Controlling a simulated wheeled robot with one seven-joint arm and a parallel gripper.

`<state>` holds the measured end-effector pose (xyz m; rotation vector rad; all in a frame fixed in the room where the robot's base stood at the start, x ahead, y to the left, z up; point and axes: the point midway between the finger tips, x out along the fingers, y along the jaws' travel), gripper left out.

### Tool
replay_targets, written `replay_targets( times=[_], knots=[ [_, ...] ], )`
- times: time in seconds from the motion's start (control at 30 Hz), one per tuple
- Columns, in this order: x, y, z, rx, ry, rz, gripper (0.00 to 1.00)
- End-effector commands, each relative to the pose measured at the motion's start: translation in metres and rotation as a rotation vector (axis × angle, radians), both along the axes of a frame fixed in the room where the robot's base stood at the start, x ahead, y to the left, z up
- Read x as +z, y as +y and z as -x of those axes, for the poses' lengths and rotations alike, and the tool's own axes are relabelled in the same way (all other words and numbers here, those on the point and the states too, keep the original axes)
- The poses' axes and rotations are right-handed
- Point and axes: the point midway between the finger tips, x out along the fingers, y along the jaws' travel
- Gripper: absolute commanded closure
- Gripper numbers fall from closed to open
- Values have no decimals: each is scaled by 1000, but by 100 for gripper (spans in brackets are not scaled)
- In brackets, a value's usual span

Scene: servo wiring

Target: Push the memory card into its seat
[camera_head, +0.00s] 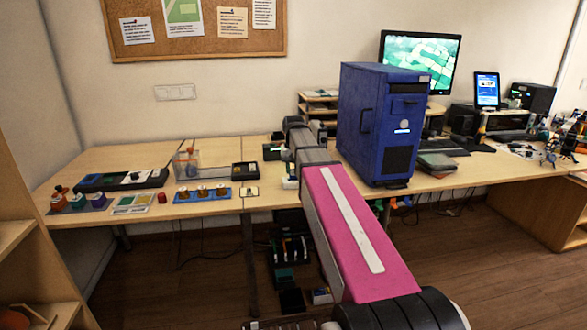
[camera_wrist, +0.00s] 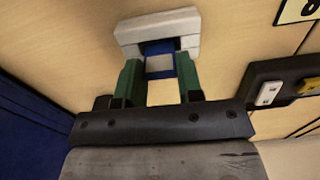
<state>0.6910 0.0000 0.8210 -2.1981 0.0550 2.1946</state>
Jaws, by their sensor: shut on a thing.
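The memory card (camera_wrist: 158,48) is blue with a pale label and shows in the wrist view. My gripper (camera_wrist: 158,66) has green fingers, one on each side of the card, and is shut on it. The seat (camera_wrist: 157,24) is a pale grey block with two short side arms. The card's far end is at the seat's opening, between these arms; I cannot tell how deep it sits. In the head view, my arm hides the card and my gripper, and a small pale block shows beside my arm.
A blue computer tower (camera_head: 378,125) stands just right of my arm; its side fills the left of the wrist view. A black holder (camera_wrist: 262,92) with white and yellow pieces lies to the right in the wrist view. A blue tray (camera_head: 203,194) lies farther left on the table.

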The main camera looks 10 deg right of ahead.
Motion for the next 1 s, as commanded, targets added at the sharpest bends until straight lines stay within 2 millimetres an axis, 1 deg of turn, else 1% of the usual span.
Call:
replay_targets(
  times=[0.5,0.53,0.57,0.6,0.87,1.0],
  knots=[
    [-12,0,0,0,0,0,88],
    [-11,0,0,0,0,0,60],
    [-11,0,0,0,0,0,50],
    [-11,0,0,0,0,0,37],
    [-11,0,0,0,0,0,37],
    [-5,0,0,0,-1,0,37]
  ],
)
